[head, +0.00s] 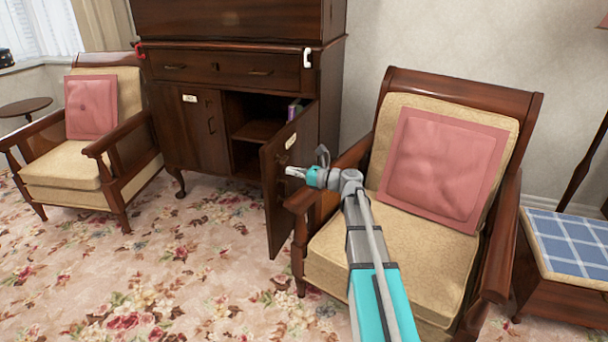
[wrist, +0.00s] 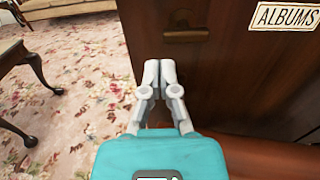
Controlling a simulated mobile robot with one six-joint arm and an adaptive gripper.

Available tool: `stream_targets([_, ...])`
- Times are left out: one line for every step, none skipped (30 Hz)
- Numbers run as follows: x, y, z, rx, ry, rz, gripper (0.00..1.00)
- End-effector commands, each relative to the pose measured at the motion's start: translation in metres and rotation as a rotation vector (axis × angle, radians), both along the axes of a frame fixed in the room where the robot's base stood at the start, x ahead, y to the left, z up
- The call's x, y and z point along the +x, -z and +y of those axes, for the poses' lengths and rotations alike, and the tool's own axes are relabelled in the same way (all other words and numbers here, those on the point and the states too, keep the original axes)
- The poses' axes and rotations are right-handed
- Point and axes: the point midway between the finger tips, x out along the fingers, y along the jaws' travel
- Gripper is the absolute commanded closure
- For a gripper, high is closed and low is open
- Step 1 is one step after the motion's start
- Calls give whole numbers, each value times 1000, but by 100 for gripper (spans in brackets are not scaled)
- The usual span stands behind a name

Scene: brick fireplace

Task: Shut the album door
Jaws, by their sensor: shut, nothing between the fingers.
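The album door (head: 281,172) is the right door of the dark wooden cabinet (head: 228,85) and stands swung open toward the room. In the wrist view the door (wrist: 222,75) fills the upper right, with a label reading ALBUMS (wrist: 285,16) and a dark handle (wrist: 186,35). My gripper (head: 291,172) is shut and empty, in front of the door's labelled face. In the wrist view my gripper (wrist: 159,66) has its fingertips together below the handle, near the door's edge. I cannot tell whether the fingertips touch the door.
The left cabinet door (head: 185,125) is shut. An armchair (head: 440,160) with a pink cushion stands close to the right of the open door. Another armchair (head: 85,140) stands left of the cabinet. The flowered carpet (head: 170,270) in front is clear.

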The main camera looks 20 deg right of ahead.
Motion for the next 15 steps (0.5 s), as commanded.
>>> stream_targets([6, 0, 6, 0, -1, 0, 100])
stream_targets([9, 0, 10, 0, -1, 0, 100])
stream_targets([12, 0, 14, 0, -1, 0, 100])
stream_targets([15, 0, 17, 0, -2, 0, 100])
stream_targets([17, 0, 20, 0, -1, 0, 100])
stream_targets([20, 0, 23, 0, 0, 0, 100])
stream_targets([22, 0, 25, 0, 1, 0, 100])
stream_targets([23, 0, 27, 0, 1, 0, 100])
stream_targets([25, 0, 30, 0, 0, 0, 100])
stream_targets([26, 0, 32, 1, 0, 1, 100])
stream_targets([27, 0, 33, 1, 0, 1, 100])
stream_targets([29, 0, 35, 1, 0, 1, 100])
stream_targets([29, 0, 36, 1, 1, 1, 100])
stream_targets([30, 0, 36, 1, 1, 1, 100])
stream_targets([30, 0, 37, 1, 2, 1, 100])
